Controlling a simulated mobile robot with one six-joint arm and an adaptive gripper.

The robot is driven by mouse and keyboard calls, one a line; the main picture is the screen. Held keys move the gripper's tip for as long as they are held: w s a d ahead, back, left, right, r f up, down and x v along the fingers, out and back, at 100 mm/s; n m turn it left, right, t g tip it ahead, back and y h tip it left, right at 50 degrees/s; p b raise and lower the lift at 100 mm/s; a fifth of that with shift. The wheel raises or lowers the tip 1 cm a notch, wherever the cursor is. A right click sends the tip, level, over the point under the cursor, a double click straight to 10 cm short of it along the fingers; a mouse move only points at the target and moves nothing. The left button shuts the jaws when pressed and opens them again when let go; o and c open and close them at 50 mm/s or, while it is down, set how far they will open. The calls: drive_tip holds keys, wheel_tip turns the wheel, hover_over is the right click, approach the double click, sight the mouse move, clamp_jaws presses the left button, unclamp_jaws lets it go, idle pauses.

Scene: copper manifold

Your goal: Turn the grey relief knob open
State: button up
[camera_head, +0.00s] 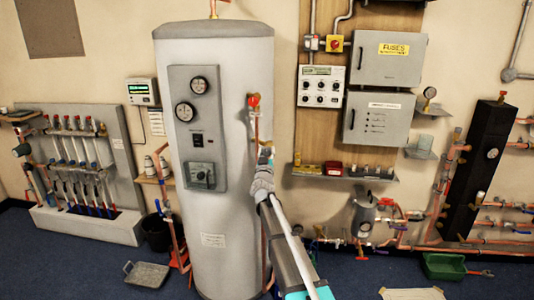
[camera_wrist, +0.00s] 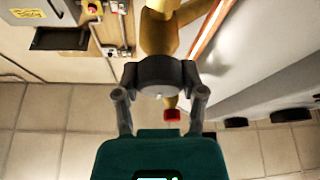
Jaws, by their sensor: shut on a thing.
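The grey relief knob (camera_wrist: 160,78) is a dark round cap on a brass valve body (camera_wrist: 160,30) in the wrist view. My gripper (camera_wrist: 163,88) has one finger on each side of the knob and is shut on it. In the head view my gripper (camera_head: 265,154) is at the right side of the tall grey cylinder (camera_head: 228,75), beside a copper pipe. The knob cannot be made out there behind the gripper. How far the knob is turned cannot be told.
A red-handled valve (camera_head: 253,101) sits on the pipe above my gripper, close to the cylinder. A shelf (camera_head: 340,175) with small items and grey fuse boxes (camera_head: 378,122) are on the wall to the right. A green tray (camera_head: 444,266) lies on the floor.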

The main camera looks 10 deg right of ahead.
drive_tip(key=shift+m, duration=0.3)
drive_tip(key=m+h, duration=0.1)
drive_tip(key=m, duration=0.2)
drive_tip(key=m+g+h, duration=0.1)
drive_tip(key=m+h, duration=0.1)
drive_tip(key=m, duration=0.1)
drive_tip(key=m+g+h, duration=0.1)
drive_tip(key=m, duration=0.2)
drive_tip(key=shift+w+r+h+p, duration=0.1)
drive_tip(key=shift+h+p, duration=0.2)
drive_tip(key=shift+p, duration=0.05)
drive_tip(key=m+g+h+p, duration=0.1)
drive_tip(key=m, duration=0.2)
drive_tip(key=m+g+h, duration=0.1)
drive_tip(key=m, duration=0.2)
drive_tip(key=shift+m+g+p, duration=0.3)
drive_tip(key=shift+m+p, duration=0.05)
drive_tip(key=shift+m, duration=0.05)
drive_tip(key=o, duration=1.1)
drive_tip(key=shift+o, duration=0.2)
